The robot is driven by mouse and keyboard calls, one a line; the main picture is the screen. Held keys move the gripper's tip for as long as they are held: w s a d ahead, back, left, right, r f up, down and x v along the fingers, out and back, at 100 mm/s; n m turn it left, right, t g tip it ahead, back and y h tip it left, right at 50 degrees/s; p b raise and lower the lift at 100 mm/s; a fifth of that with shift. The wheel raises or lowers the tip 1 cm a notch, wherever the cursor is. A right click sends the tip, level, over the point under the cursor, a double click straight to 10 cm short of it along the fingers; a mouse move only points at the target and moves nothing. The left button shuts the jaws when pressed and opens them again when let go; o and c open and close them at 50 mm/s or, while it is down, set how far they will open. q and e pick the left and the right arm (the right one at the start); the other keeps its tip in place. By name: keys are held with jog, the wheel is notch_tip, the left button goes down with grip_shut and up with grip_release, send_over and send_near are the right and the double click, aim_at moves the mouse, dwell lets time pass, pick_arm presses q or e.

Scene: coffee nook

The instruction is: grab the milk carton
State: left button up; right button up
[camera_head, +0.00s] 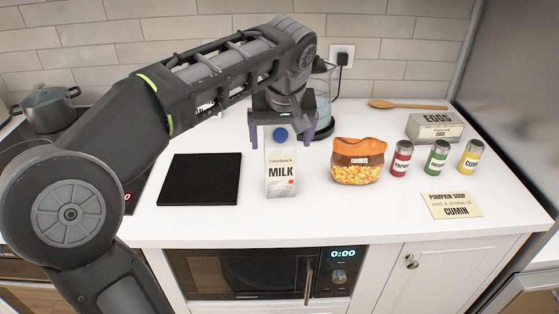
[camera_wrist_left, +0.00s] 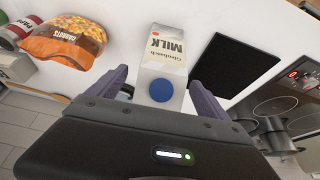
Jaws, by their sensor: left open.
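The milk carton (camera_head: 281,172) is white with a blue cap and stands upright on the white counter. It also shows in the left wrist view (camera_wrist_left: 165,62), cap towards the camera. My left gripper (camera_head: 281,138) is open above and just behind the carton's top in the head view. In the left wrist view, its two purple-grey fingers (camera_wrist_left: 158,88) lie on either side of the carton's cap end, with gaps visible. The carton does not appear gripped. My right gripper is not in view.
A black square mat (camera_head: 199,179) lies left of the carton. A carrots bag (camera_head: 358,162) and several spice jars (camera_head: 437,157) stand to the right, with an eggs box (camera_head: 434,128) and a recipe card (camera_head: 452,205). A blender (camera_head: 322,100) stands behind my gripper. The counter's front strip is clear.

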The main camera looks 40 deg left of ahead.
pick_arm(q)
jog(key=x, duration=0.5)
jog(key=shift+a, duration=0.1)
dwell(0.4)
jog(key=shift+r, duration=0.15)
grip_shut()
dwell(0.7)
